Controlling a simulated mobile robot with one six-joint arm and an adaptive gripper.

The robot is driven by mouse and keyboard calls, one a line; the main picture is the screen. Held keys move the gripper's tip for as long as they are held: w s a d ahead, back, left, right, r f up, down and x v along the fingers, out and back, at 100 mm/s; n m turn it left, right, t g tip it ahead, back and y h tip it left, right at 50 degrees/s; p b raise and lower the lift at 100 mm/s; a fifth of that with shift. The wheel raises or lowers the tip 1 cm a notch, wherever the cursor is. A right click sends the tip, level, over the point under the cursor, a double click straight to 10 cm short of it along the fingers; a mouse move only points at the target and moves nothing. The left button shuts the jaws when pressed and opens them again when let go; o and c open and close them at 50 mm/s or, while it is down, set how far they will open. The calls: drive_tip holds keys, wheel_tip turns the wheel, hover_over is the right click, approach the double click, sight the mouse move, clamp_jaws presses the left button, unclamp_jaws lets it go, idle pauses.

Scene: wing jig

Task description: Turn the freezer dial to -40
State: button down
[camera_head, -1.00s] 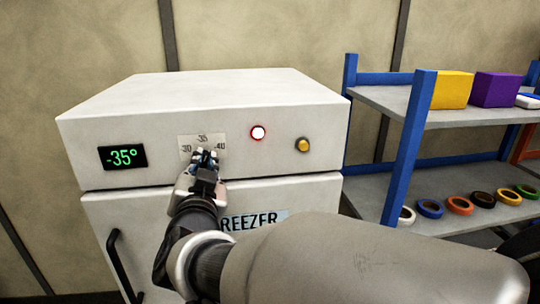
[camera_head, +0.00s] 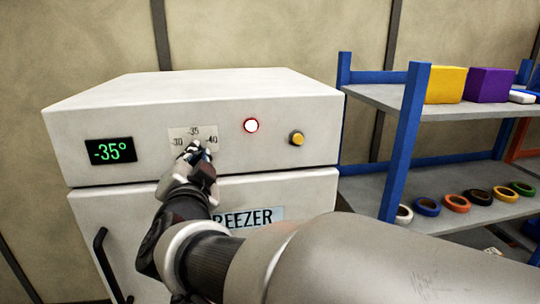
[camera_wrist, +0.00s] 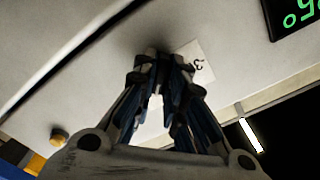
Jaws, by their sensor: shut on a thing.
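The white freezer (camera_head: 110,115) has a dial scale plate (camera_head: 207,133) on its front panel, marked -30, -35 and -40. My gripper (camera_head: 196,150) is at the panel just below the plate, shut on the dial. The dial itself is hidden by the fingers. In the wrist view my gripper's fingers (camera_wrist: 160,60) meet at the panel beside the plate (camera_wrist: 200,60), which appears tilted. The green display (camera_head: 110,150) reads -35°. Part of it shows in the wrist view (camera_wrist: 295,15).
A glowing red-rimmed lamp (camera_head: 251,125) and a yellow button (camera_head: 297,138) sit right of the dial. The freezer door has a black handle (camera_head: 112,262). A blue-framed shelf (camera_head: 405,140) with boxes and tape rolls stands to the right, near my arm.

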drive_tip(key=shift+r, duration=0.3)
drive_tip(key=c, duration=1.7)
unclamp_jaws()
drive_tip(key=shift+a, duration=0.1)
drive_tip(key=shift+o, duration=0.3)
drive_tip(key=shift+w+f, duration=0.15)
drive_tip(key=shift+f, duration=0.05)
drive_tip(key=v, duration=1.2)
